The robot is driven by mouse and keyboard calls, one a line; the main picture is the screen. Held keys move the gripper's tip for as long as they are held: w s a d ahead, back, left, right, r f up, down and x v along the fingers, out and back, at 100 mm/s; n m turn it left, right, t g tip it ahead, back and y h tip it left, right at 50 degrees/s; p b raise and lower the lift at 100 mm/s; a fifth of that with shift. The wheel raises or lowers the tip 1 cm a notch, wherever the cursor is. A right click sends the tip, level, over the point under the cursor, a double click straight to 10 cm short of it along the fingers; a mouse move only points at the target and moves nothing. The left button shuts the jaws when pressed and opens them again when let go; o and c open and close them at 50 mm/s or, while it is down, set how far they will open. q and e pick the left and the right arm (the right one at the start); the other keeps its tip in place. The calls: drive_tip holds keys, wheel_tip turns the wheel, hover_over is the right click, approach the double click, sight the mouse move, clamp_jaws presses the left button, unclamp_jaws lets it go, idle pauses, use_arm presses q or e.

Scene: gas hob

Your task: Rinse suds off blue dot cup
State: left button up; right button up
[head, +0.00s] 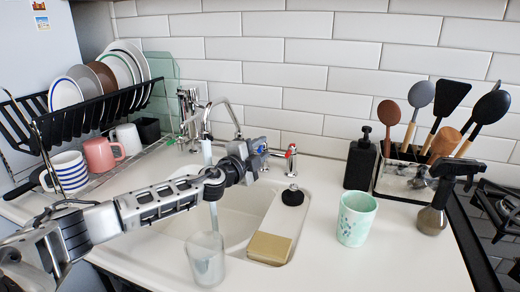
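A pale mint cup with darker blue-green spots (357,218) stands upright on the counter right of the sink. A clear glass (205,259) stands at the front left of the sink basin (238,228). A thin stream of water (213,218) comes down from the tap spout (206,122) behind my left arm, above the glass. My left gripper (267,152) is over the back of the sink, just left of the tap handle with red and blue marks (291,153). Its fingers are too small and dark to read, and contact with the handle is unclear. My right gripper is out of view.
A sponge (270,248) lies on the sink's right ledge, with a black round-topped item (292,196) behind it. A black bottle (361,160), a utensil holder (402,172) and a spray bottle (434,215) stand right. A dish rack (85,112) with plates and mugs stands left.

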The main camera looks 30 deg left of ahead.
use_arm(q)
clamp_jaws()
drive_tip(key=shift+w+d+r+n+y+p, duration=0.15)
drive_tip(key=shift+r+n+y+p, duration=0.1)
drive_tip(key=shift+y+p, duration=0.25)
drive_tip(key=shift+s+d+r+n+y+p, duration=0.1)
drive_tip(key=shift+n+y+p, duration=0.2)
drive_tip(key=shift+p, duration=0.3)
drive_tip(key=shift+w+d+f+n+y+p, duration=0.15)
drive_tip(key=shift+n+y+p, duration=0.25)
drive_tip(key=shift+y, duration=0.3)
drive_tip(key=shift+f+n+y, duration=0.15)
drive_tip(key=shift+n+y, duration=0.2)
drive_tip(key=shift+y, duration=0.25)
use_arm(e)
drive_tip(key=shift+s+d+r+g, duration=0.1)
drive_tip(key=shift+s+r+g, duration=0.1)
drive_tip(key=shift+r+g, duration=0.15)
use_arm(q)
unclamp_jaws()
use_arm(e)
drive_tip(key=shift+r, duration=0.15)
